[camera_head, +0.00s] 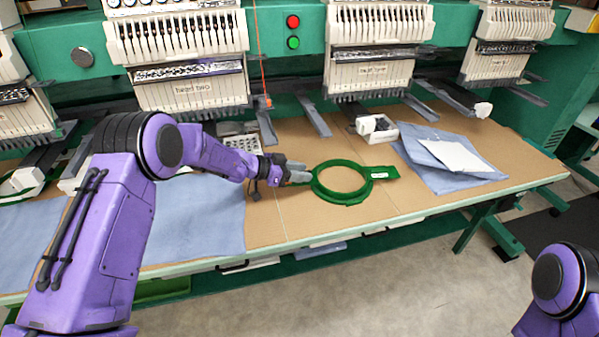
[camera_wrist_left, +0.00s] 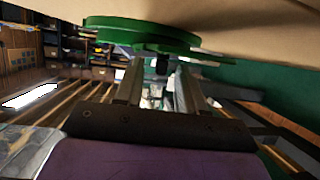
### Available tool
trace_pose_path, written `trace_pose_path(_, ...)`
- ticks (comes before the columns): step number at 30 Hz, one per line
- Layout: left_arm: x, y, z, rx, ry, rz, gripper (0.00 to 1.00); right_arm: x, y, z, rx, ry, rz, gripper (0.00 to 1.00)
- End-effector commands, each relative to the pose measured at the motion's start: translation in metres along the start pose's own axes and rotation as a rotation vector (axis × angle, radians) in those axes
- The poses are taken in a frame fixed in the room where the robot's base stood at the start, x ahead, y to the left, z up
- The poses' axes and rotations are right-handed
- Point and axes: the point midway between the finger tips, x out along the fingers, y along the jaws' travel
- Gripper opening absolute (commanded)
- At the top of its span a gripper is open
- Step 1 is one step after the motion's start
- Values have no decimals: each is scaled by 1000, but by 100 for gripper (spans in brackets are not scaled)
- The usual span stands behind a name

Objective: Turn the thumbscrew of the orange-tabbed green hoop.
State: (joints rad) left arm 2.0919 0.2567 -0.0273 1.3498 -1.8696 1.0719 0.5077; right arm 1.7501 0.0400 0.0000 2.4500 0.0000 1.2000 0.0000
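A green hoop (camera_head: 343,198) lies on the brown table, with a green tab bearing a white label on its right side. No orange shows on it. My left gripper (camera_head: 300,173) is at the hoop's left edge. In the left wrist view the hoop (camera_wrist_left: 140,34) is seen edge-on, and a small dark thumbscrew (camera_wrist_left: 162,64) sticks out from it. The two fingers of my left gripper (camera_wrist_left: 159,75) stand apart on either side of the thumbscrew, with gaps visible. My right gripper is out of view.
Embroidery machine heads (camera_head: 192,60) stand along the back above the table (camera_head: 278,228). A blue cloth (camera_head: 205,215) lies left of the hoop. A folded blue cloth with white sheet (camera_head: 455,155) and a small white box (camera_head: 377,130) lie to the right.

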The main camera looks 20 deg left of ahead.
Motion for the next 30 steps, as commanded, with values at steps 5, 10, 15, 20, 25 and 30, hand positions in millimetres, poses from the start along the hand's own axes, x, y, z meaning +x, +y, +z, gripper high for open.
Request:
trace_pose_path(5, 0, 0, 0, 0, 0, 0, 38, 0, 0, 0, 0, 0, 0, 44)
trace_pose_path(10, -9, 0, 0, 2, 0, -1, 38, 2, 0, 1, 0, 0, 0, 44)
trace_pose_path(15, -47, -1, 1, 1, 1, -3, 38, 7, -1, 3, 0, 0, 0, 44)
trace_pose_path(20, -83, 0, 0, 0, 2, -2, 38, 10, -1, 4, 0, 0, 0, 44)
trace_pose_path(25, -103, 0, 0, 1, 0, -1, 38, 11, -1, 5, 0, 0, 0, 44)
trace_pose_path(30, -106, 0, 0, 0, 0, 1, 38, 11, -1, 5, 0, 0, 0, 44)
